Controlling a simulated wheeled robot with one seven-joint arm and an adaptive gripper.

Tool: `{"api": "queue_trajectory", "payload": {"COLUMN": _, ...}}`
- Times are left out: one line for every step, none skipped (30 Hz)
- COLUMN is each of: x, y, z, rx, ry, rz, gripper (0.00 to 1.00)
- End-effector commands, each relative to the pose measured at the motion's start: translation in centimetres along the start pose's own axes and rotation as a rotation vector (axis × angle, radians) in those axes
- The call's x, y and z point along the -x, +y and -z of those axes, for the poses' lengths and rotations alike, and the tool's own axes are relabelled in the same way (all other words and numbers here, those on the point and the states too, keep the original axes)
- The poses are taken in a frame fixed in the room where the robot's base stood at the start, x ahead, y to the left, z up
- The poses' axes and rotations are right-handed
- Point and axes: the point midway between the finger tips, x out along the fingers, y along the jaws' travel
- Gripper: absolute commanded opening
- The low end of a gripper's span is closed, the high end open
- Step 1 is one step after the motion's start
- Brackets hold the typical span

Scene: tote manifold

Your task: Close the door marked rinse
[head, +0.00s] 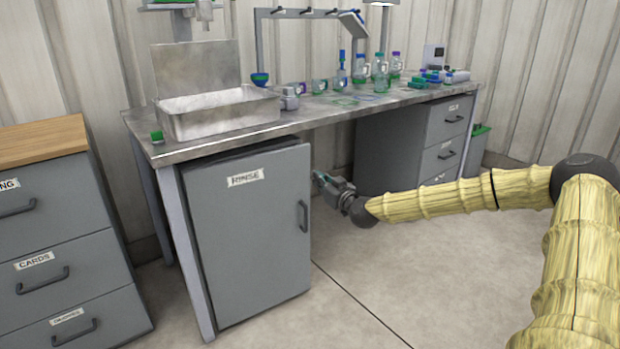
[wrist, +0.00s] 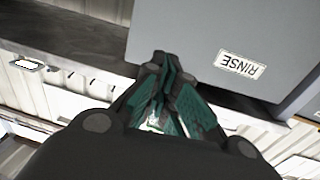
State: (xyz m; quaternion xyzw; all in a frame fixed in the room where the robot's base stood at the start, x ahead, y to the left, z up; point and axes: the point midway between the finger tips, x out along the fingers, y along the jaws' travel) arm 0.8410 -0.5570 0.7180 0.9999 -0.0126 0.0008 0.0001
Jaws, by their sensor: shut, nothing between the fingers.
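The grey door marked RINSE (head: 245,235) is on the cabinet under the left end of the bench. Its label (head: 245,178) is near the top and its dark handle (head: 303,216) is by the right edge.
The metal bench (head: 330,105) carries a steel sink (head: 220,118) and several bottles. A grey drawer unit (head: 45,240) stands at the left, and another drawer unit (head: 445,140) is under the bench's right end. The floor in front of the door is clear.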

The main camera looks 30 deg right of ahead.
Motion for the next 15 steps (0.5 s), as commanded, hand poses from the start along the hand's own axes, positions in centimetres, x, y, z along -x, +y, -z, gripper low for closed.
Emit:
{"api": "queue_trajectory", "payload": {"x": -0.5, "y": 0.0, "z": -0.2, "rx": 0.002, "ry": 0.0, "rz": 0.0, "gripper": 0.0}}
{"api": "queue_trajectory", "payload": {"x": -0.9, "y": -0.1, "z": -0.2, "rx": 0.003, "ry": 0.0, "rz": 0.0, "gripper": 0.0}}
{"api": "queue_trajectory", "payload": {"x": -1.4, "y": -0.1, "z": -0.3, "rx": 0.003, "ry": -0.001, "rz": 0.001, "gripper": 0.0}}
{"api": "queue_trajectory", "payload": {"x": -1.8, "y": -0.2, "z": -0.3, "rx": 0.003, "ry": -0.001, "rz": 0.001, "gripper": 0.0}}
{"api": "queue_trajectory", "payload": {"x": -2.3, "y": -0.1, "z": -0.3, "rx": 0.003, "ry": -0.001, "rz": 0.001, "gripper": 0.0}}
{"api": "queue_trajectory", "payload": {"x": -2.9, "y": -0.1, "z": -0.4, "rx": 0.002, "ry": -0.002, "rz": 0.001, "gripper": 0.0}}
{"api": "queue_trajectory", "payload": {"x": -3.4, "y": -0.2, "z": -0.4, "rx": 0.002, "ry": -0.003, "rz": 0.001, "gripper": 0.0}}
{"api": "queue_trajectory", "payload": {"x": -3.9, "y": -0.2, "z": -0.4, "rx": 0.002, "ry": -0.002, "rz": 0.001, "gripper": 0.0}}
{"api": "queue_trajectory", "payload": {"x": -4.5, "y": -0.2, "z": -0.4, "rx": 0.001, "ry": -0.002, "rz": 0.002, "gripper": 0.0}}
{"api": "queue_trajectory", "payload": {"x": -5.0, "y": -0.2, "z": -0.4, "rx": 0.002, "ry": -0.002, "rz": 0.001, "gripper": 0.0}}
{"api": "queue_trajectory", "payload": {"x": -5.5, "y": -0.2, "z": -0.5, "rx": 0.003, "ry": -0.002, "rz": 0.001, "gripper": 0.0}}
{"api": "queue_trajectory", "payload": {"x": -6.2, "y": -0.2, "z": -0.4, "rx": 0.001, "ry": -0.001, "rz": 0.001, "gripper": 0.0}}
{"api": "queue_trajectory", "payload": {"x": -6.7, "y": -0.2, "z": -0.4, "rx": 0.001, "ry": -0.001, "rz": 0.001, "gripper": 0.0}}
{"api": "queue_trajectory", "payload": {"x": -7.2, "y": -0.3, "z": -0.5, "rx": 0.001, "ry": -0.002, "rz": 0.002, "gripper": 0.0}}
{"api": "queue_trajectory", "payload": {"x": -7.9, "y": -0.2, "z": -0.4, "rx": 0.002, "ry": -0.002, "rz": 0.002, "gripper": 0.0}}
